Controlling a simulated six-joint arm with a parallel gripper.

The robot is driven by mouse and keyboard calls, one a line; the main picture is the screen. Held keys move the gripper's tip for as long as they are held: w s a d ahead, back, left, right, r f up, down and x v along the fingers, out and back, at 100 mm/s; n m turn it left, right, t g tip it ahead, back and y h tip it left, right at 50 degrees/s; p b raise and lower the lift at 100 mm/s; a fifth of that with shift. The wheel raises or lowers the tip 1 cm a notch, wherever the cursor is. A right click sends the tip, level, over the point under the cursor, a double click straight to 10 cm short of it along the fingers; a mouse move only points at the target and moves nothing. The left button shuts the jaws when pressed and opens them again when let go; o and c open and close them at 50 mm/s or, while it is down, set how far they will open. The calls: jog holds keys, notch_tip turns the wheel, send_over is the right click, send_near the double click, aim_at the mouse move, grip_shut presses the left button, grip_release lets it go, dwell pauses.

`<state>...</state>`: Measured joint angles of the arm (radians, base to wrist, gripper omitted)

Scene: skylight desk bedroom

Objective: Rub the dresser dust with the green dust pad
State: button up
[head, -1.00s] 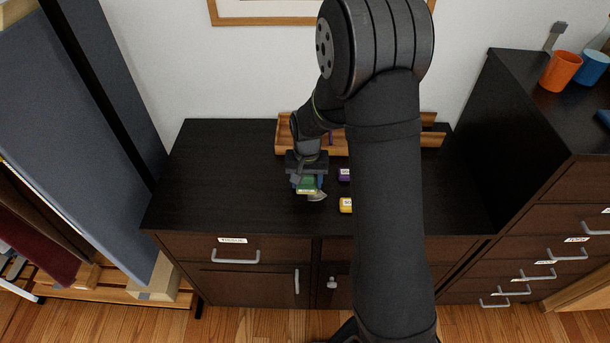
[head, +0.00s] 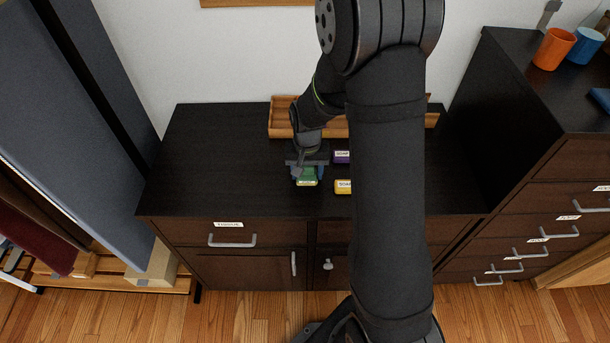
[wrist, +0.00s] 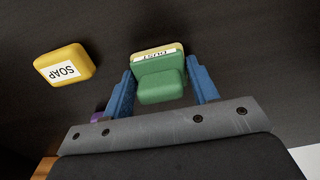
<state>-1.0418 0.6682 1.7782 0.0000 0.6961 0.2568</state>
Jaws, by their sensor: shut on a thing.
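The green dust pad (wrist: 160,82) has a pale yellow layer with a partly hidden "DUST" label. In the wrist view it sits between the two blue fingers of my gripper (wrist: 163,88), which is shut on it. In the head view the pad (head: 307,176) and my gripper (head: 307,172) are low over the left-middle of the dark dresser top (head: 220,160), left of the yellow soap. I cannot tell whether the pad touches the surface. No dust patch is clearly visible; the pad and gripper hide the spot beneath them.
A yellow soap block (head: 343,187) and a purple block (head: 342,157) stand close to the right of my gripper. A wooden tray (head: 281,118) lies behind. A taller cabinet with an orange cup (head: 553,48) and a blue cup (head: 586,46) stands right. The dresser's left side is clear.

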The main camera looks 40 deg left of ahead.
jog(key=shift+w+a, duration=1.95)
notch_tip(320, 180, up, 8)
jog(key=shift+s+r, duration=0.1)
jog(key=w+d+m, duration=0.5)
jog(key=w+d, duration=1.3)
jog(key=d, duration=0.2)
jog(key=w+d+m, duration=0.2)
jog(key=w+d, duration=0.1)
jog(key=d, duration=0.9)
jog(key=w+d+m, duration=0.2)
jog(key=d, duration=1)
jog(key=shift+w+d, duration=0.25)
jog(key=shift+w, duration=0.15)
